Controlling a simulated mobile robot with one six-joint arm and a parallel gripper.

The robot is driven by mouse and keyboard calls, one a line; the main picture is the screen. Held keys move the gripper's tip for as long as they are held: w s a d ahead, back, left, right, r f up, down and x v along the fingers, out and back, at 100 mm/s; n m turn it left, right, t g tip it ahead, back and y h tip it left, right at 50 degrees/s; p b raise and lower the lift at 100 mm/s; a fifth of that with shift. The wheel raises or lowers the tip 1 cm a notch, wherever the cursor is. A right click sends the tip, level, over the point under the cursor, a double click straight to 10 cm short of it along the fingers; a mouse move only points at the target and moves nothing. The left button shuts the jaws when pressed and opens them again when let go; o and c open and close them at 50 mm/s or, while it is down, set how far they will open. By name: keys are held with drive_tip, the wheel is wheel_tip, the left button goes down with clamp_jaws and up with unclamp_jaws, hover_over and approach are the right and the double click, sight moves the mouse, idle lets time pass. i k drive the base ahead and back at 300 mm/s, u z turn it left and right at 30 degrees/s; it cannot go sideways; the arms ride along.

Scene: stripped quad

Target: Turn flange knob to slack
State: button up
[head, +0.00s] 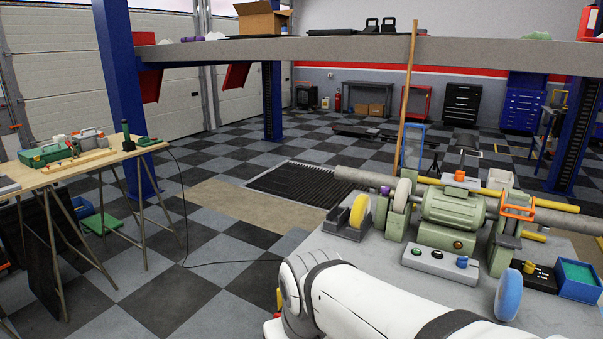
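A green bench grinder motor (450,209) stands on the grey bench at the right, with a pale wheel (402,194) on its left side. In front of it is a grey control box (436,266) with a blue knob (462,262) at its right end. A black plate (542,279) to the right carries a small orange knob (529,267). I cannot tell which of these, if any, is the flange knob, nor read a setting. My white arm crosses the foreground and hides the near part of the bench. My gripper is not in view.
A blue disc (509,294) stands upright near my arm; its support is hidden. A blue tray (577,281) stands at the right edge. Pipes and a wooden pole (409,90) rise or run behind the grinder.

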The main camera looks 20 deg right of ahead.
sight(386, 190)
drive_tip(key=z, duration=0.45)
drive_tip(key=i, duration=1.05)
drive_tip(key=z, duration=1)
drive_tip(key=i, duration=0.35)
drive_tip(key=z, duration=0.3)
